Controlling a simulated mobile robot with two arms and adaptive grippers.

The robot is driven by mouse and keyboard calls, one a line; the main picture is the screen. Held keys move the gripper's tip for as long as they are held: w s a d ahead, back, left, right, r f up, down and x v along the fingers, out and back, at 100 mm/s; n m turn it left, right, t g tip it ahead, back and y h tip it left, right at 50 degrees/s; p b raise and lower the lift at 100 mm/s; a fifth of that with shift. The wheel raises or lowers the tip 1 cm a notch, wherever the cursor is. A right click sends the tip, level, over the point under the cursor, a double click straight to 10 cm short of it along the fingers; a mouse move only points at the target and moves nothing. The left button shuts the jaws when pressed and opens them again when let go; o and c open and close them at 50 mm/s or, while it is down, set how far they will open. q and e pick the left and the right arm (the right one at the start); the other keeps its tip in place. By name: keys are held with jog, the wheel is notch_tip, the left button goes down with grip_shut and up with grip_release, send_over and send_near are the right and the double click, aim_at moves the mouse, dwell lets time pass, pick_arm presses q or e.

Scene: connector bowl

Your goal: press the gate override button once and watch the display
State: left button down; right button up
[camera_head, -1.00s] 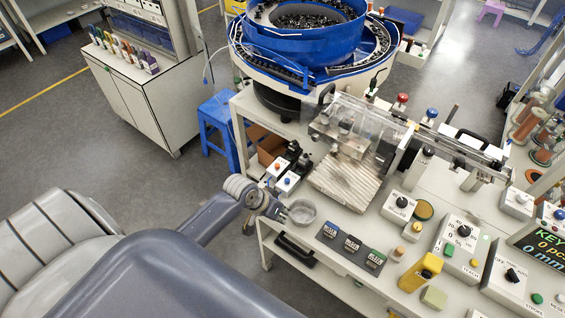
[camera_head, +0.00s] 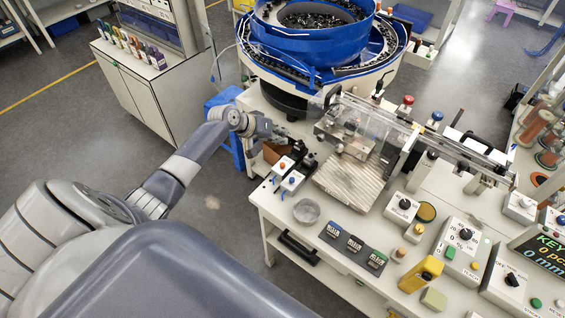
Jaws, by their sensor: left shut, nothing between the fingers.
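My left gripper (camera_head: 288,139) is shut and empty. It is held at the table's left edge, behind two small white button boxes, one with an orange button (camera_head: 283,165) and one with a blue button (camera_head: 291,180). I see no contact with either. The labels are too small to read, so I cannot tell which button is the gate override. A dark display (camera_head: 545,250) at the right edge is partly cut off and shows "KEY", "0 pc" and "0 mm". My right gripper is not in view.
A blue bowl feeder (camera_head: 310,45) stands behind the gripper. A round metal dish (camera_head: 307,211), dark labelled cards (camera_head: 354,244) and a yellow device (camera_head: 421,273) lie toward the front. Dial boxes (camera_head: 462,245) stand at the right.

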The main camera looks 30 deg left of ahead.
pick_arm(q)
jog(key=shift+f, duration=0.1)
jog(key=b, duration=0.7)
send_over(281, 164)
jog(key=f, duration=0.7)
jog(key=shift+w+a+f, duration=0.15)
jog(key=shift+w+a, duration=0.1)
jog(key=shift+a, duration=0.05)
jog(key=shift+f+b, duration=0.45)
jog(key=shift+f, duration=0.25)
jog(key=shift+f, duration=0.1)
jog(key=shift+f, duration=0.3)
jog(key=shift+f+b, duration=0.6)
jog(key=shift+b, duration=0.05)
dwell(0.4)
dwell(0.3)
jog(key=shift+r+p, duration=0.9)
jog(key=shift+r, duration=0.1)
